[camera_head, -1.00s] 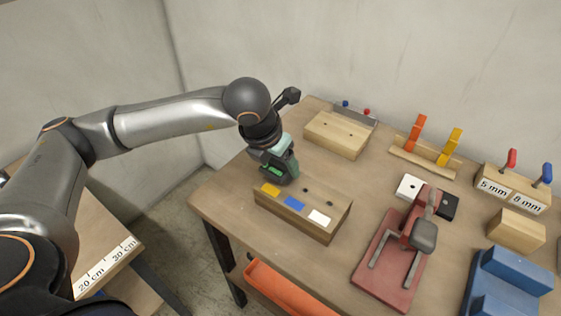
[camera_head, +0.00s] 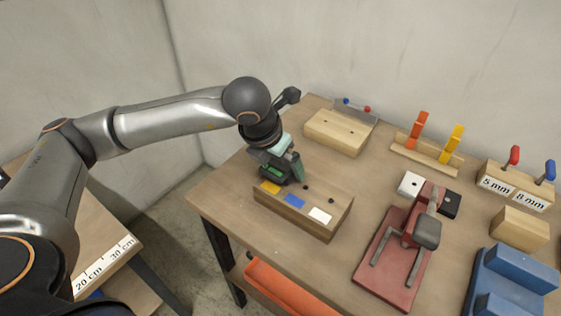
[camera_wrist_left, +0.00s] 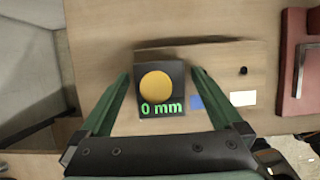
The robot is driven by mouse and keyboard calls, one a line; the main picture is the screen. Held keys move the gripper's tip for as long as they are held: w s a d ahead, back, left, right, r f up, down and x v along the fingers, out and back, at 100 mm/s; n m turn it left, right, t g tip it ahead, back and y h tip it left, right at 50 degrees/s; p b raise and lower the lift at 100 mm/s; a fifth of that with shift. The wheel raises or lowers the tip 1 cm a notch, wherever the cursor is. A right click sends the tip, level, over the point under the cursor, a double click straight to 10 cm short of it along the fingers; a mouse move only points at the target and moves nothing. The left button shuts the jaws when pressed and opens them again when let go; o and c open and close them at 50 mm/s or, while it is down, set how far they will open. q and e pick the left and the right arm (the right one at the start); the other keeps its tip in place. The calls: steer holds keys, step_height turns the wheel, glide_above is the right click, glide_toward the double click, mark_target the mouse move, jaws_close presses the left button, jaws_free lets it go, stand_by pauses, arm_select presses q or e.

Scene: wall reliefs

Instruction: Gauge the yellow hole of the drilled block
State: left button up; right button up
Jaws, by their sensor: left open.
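The drilled block (camera_head: 322,228) is a long wooden block near the table's front left edge. It has a yellow label (camera_head: 270,188), a blue label (camera_head: 294,201) and a white label (camera_head: 320,215), with dark holes on top. My left gripper (camera_head: 282,171) is at the block's yellow end, pointing down, fingers spread. Between the fingertips in the left wrist view (camera_wrist_left: 160,85) is a dark square gauge (camera_wrist_left: 176,73) with a yellow disc and green "0 mm" reading. The fingers stand apart from it on both sides. It covers the yellow hole's area; its seating is hidden.
Behind stands a pale two-holed block (camera_head: 338,134). To the right are a rack with orange and yellow handles (camera_head: 425,159), a red clamp stand (camera_head: 385,285), "5 mm" and "8 mm" plugs (camera_head: 513,188) and a blue stepped block (camera_head: 515,275). An orange bin (camera_head: 285,290) is below.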

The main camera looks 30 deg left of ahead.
arm_select(q)
steer(key=v, duration=1.2)
steer(key=shift+s+r, duration=0.15)
steer(key=shift+r, duration=0.1)
